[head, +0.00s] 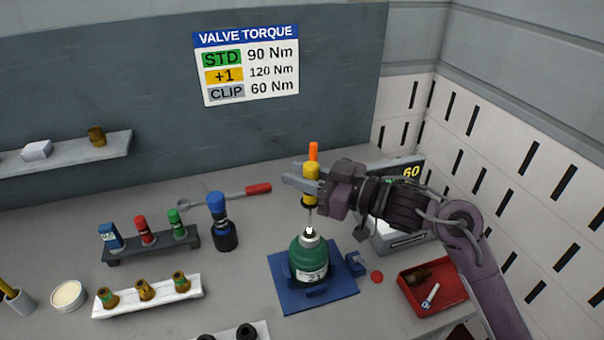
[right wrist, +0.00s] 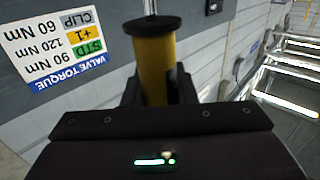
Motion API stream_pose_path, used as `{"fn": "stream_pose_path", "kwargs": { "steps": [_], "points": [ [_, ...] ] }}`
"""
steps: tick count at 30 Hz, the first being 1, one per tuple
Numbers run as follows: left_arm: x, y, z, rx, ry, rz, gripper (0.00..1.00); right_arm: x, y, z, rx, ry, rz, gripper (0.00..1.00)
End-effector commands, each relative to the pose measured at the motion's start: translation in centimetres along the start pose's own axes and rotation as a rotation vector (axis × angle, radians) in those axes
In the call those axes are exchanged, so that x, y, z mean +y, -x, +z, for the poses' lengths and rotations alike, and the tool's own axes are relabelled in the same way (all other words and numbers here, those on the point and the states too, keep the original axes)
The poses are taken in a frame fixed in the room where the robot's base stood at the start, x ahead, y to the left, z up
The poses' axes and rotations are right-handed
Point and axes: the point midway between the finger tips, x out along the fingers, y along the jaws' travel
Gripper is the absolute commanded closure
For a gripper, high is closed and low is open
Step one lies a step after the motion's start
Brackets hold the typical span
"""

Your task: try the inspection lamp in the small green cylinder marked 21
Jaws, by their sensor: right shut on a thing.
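The small green cylinder (head: 309,257) stands upright in a blue holder (head: 275,295); its white label seems to read 21. My right gripper (head: 306,184) is shut on the yellow handle of the inspection lamp (head: 311,170), which has an orange top. The lamp is upright, and its thin rod points down to a bright tip right at the cylinder's neck. I cannot tell whether the tip is just above the opening or in it. In the right wrist view the yellow handle of the lamp (right wrist: 157,68) sits between the fingers. My left gripper is not in view.
A display box (head: 405,240) reading 60 stands behind my right arm. A red tray (head: 433,291) is at right. Left are a rack (head: 150,247) with coloured items, a dark blue-topped bottle (head: 221,225), a white strip (head: 150,297) of brass fittings and a torque wrench (head: 225,195).

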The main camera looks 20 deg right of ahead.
Motion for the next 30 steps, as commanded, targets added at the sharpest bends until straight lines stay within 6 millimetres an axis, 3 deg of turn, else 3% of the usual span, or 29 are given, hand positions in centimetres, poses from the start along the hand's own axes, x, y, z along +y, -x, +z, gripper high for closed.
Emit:
{"fn": "stream_pose_path", "kwargs": {
  "steps": [30],
  "points": [
    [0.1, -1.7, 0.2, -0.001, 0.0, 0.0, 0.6, 0.0, 0.0, 2.5, 0.0, -0.001, 0.0, 1.0]
  ]
}}
